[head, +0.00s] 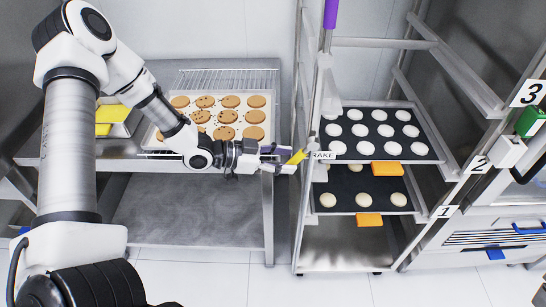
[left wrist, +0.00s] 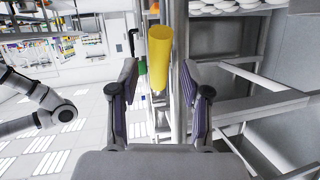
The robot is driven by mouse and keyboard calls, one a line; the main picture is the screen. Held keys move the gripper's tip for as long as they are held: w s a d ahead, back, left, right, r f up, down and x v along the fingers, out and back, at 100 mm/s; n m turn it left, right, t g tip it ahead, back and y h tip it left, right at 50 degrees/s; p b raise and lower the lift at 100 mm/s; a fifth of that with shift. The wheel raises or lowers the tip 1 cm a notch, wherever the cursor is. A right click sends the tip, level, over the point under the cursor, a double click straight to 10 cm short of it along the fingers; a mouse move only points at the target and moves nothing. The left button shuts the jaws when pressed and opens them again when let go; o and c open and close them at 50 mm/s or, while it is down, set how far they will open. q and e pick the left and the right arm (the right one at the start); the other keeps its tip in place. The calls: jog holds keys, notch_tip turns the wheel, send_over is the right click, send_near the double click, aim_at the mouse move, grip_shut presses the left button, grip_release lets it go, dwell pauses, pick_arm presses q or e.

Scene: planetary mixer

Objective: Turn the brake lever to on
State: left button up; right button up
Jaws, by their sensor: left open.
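The yellow brake lever (head: 298,157) is on the front left post of the tall rack, beside a white label reading "BRAKE" (head: 322,155), whose first letter is partly hidden. My left gripper (head: 277,159) reaches in from the left, with its fingertips close to the lever. In the left wrist view the lever (left wrist: 160,62) stands as a yellow bar in line with the gap between the open fingers (left wrist: 160,85), with space on both sides. I cannot tell how deep it is between them. My right gripper is not in view.
The rack (head: 340,250) holds trays of pale dough rounds (head: 375,130) with orange pieces at their front edges. A steel table (head: 190,215) with a tray of cookies (head: 225,115) is under my left arm. Numbered labels (head: 446,211) mark the right side.

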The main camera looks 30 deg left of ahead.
pick_arm(q)
jog(key=v, duration=0.5)
jog(key=shift+s+a+r, duration=0.1)
jog(key=shift+s+a, duration=0.05)
dwell(0.3)
jog(key=s+d+f+n+g+y, duration=0.1)
jog(key=s+d+f+g+y, duration=0.1)
jog(key=s+d+f+g, duration=0.5)
jog(key=s+d+f+n+g+y, duration=0.15)
jog(key=s+d+f, duration=0.25)
jog(key=s+f, duration=0.7)
jog(key=s+f+n+g+y, duration=0.2)
jog(key=s+f+n+y, duration=0.15)
jog(key=s+f, duration=0.2)
jog(key=a+n+y, duration=0.2)
jog(key=a+n, duration=0.1)
jog(key=a+f+n+y, duration=0.1)
jog(key=a+n, duration=0.1)
jog(key=shift+w+a+f+t+y, duration=0.1)
jog(key=shift+w+a+t+y, duration=0.05)
jog(key=shift+w+t+y, duration=0.15)
jog(key=shift+s, duration=0.1)
